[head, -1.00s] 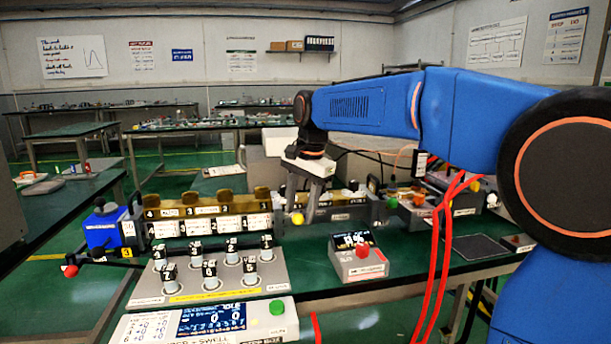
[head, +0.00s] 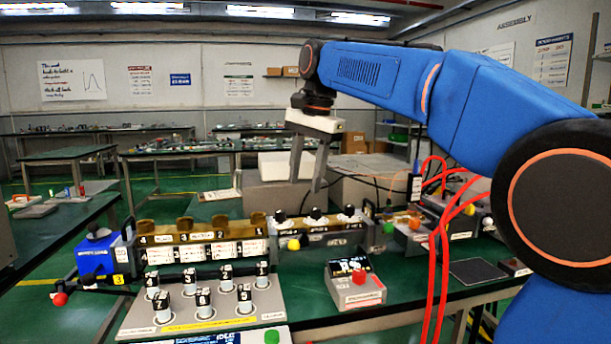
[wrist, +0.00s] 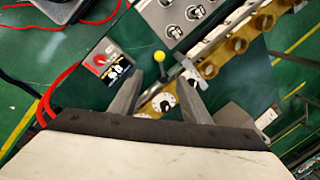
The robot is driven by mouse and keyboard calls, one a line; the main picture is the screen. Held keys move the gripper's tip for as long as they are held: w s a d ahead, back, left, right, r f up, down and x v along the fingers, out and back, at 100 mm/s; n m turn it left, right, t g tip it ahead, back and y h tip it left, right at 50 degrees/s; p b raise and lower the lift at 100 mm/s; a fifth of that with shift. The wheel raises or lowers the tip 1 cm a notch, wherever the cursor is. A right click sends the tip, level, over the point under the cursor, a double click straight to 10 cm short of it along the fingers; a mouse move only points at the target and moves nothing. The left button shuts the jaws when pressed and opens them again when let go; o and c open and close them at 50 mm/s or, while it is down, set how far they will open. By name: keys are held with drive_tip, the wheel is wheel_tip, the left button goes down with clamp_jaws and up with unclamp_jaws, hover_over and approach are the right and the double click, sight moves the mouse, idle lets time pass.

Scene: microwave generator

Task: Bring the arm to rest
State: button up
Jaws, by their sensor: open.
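My gripper (head: 308,184) hangs from my blue arm in the head view, fingers pointing down. It is above and behind the row of black knobs (head: 314,217) on the bench. The jaws are open and nothing is between the fingers. In the wrist view the two fingers of my gripper (wrist: 160,88) stand well apart over the bench, with the yellow ball (wrist: 159,56) seen beyond them.
The green bench (head: 300,296) carries a brass-coloured rail (head: 205,232), a plate with several black-topped cylinders (head: 262,300) and a grey box with a red button (head: 358,287). Red cables (head: 437,250) hang at the right. The air around my gripper is clear.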

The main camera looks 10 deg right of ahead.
idle(0.3)
drive_tip(key=s+d+f+n+t, duration=0.1)
drive_tip(key=s+d+f+n, duration=0.2)
drive_tip(key=s+f, duration=0.7)
drive_tip(key=s+d+f+n+t+h, duration=0.1)
drive_tip(key=s+d+f+n, duration=0.2)
drive_tip(key=s+f, duration=0.7)
drive_tip(key=s+d+f+n+t, duration=0.1)
drive_tip(key=s+d+f+n, duration=0.3)
drive_tip(key=s+d+f, duration=0.3)
drive_tip(key=s+f, duration=0.3)
drive_tip(key=f, duration=0.2)
drive_tip(key=shift+s+f, duration=0.15)
drive_tip(key=shift+s, duration=0.1)
